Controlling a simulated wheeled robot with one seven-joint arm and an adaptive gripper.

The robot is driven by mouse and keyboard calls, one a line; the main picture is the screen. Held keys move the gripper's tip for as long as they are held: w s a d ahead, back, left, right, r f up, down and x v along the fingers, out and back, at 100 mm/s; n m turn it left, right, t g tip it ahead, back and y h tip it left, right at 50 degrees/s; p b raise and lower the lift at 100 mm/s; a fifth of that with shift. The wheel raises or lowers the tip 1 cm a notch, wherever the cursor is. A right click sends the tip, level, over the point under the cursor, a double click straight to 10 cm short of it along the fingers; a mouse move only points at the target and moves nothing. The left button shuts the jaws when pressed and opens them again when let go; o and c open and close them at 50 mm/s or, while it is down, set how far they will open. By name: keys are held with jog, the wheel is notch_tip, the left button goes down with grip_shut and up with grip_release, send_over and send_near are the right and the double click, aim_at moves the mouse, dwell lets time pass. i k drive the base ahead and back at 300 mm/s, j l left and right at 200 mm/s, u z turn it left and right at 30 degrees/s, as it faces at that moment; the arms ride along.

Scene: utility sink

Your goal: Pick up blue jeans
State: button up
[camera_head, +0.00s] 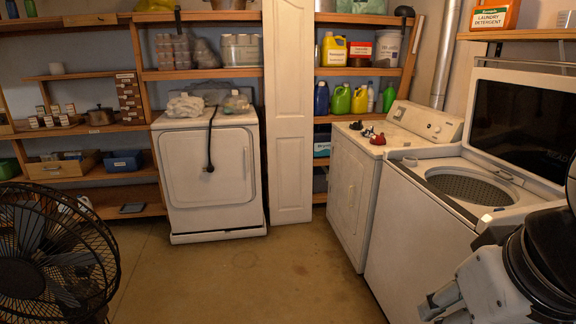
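I cannot make out blue jeans for sure. A small group of red and dark blue items (368,132) lies on top of the white middle machine (352,178); they are too small to tell what they are. Pale bundles (185,106) lie on top of the white machine at the left (206,178), with a dark cord hanging over its front. My arm fills the lower right corner, and what looks like my gripper (432,308) is at its left end, low in front of the open washer. Its fingers are too unclear to read, and I see nothing held.
The top-loading washer (468,187) at the right has its lid up. A black fan (52,255) stands at the lower left. Shelves (100,128) with bottles and boxes line the back wall. A white panel (290,112) stands upright mid-view. The middle floor (245,280) is clear.

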aim_at(367, 132)
jog(key=i+u, duration=0.2)
jog(key=i, duration=1.65)
jog(key=i+z, duration=0.15)
jog(key=i, duration=0.3)
jog(key=i+j+z, duration=0.15)
jog(key=i, duration=0.3)
jog(key=i+j+z, duration=0.15)
jog(key=i, duration=0.25)
jog(key=i+j+z, duration=0.15)
jog(key=i, duration=0.3)
jog(key=i+j+z, duration=1.15)
jog(key=j, duration=0.05)
